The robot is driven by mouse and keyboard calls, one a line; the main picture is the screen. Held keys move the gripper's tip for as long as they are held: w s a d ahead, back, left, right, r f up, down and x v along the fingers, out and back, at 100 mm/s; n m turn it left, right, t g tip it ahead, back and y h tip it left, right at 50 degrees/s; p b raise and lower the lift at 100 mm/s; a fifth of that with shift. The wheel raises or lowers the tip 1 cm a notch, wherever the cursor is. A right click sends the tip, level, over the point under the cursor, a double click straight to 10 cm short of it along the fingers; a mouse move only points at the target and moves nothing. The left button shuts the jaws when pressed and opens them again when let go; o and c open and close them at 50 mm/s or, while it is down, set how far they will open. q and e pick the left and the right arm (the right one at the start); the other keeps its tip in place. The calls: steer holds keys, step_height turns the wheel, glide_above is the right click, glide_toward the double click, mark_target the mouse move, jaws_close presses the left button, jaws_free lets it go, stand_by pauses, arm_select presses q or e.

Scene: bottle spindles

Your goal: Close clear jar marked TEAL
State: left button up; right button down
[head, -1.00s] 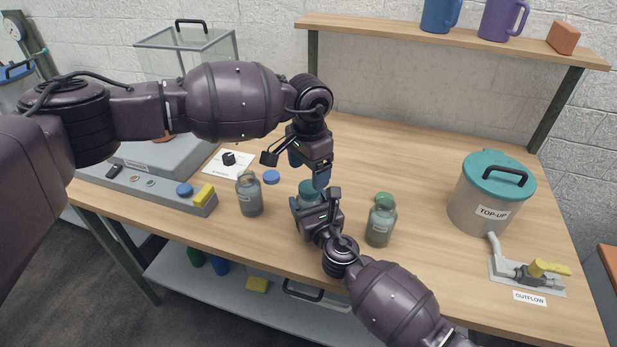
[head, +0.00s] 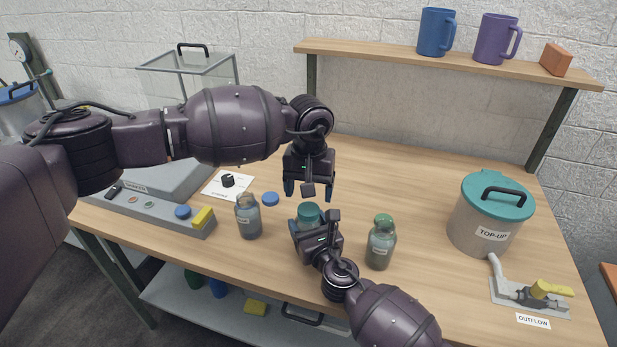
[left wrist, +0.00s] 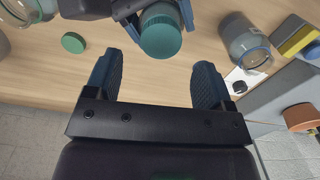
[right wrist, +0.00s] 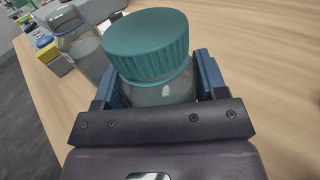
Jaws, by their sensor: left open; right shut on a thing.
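A clear jar (right wrist: 165,92) stands on the bench with a ribbed teal lid (right wrist: 147,45) on its mouth; how tightly the lid sits I cannot tell. The lid also shows in the head view (head: 308,212) and in the left wrist view (left wrist: 160,36). My right gripper (head: 312,230) is shut around the jar's body, below the lid. My left gripper (head: 309,192) is open and empty, pointing down, apart from the lid; its spread fingers show in the left wrist view (left wrist: 155,80). The jar's label is hidden.
An open jar (head: 248,220) stands left with a blue cap (head: 270,199) beside it. Another open jar (head: 381,248) stands right, a green cap (head: 383,219) behind it. A TOP-UP pot (head: 475,225) and OUTFLOW valve (head: 530,292) are farther right. The bench behind is clear.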

arm_select(q)
steer(key=n, duration=0.7)
steer(key=shift+d+r, duration=0.1)
steer(key=shift+r, duration=0.1)
steer(key=n, duration=0.7)
steer(key=shift+d+r, duration=0.1)
steer(key=shift+r, duration=0.1)
steer(key=n, duration=0.7)
steer(key=shift+r, duration=0.2)
steer(key=n, duration=0.6)
steer(key=shift+r, duration=0.15)
steer(key=n, duration=0.7)
steer(key=shift+r, duration=0.15)
steer(key=n, duration=0.5)
steer(key=shift+r+n, duration=0.2)
steer(key=shift+n, duration=0.1)
steer(key=n, duration=0.7)
steer(key=shift+a+r, duration=0.15)
steer(key=shift+a, duration=0.05)
steer(key=n, duration=0.6)
steer(key=shift+w+a+r, duration=0.1)
steer(key=shift+r, duration=0.05)
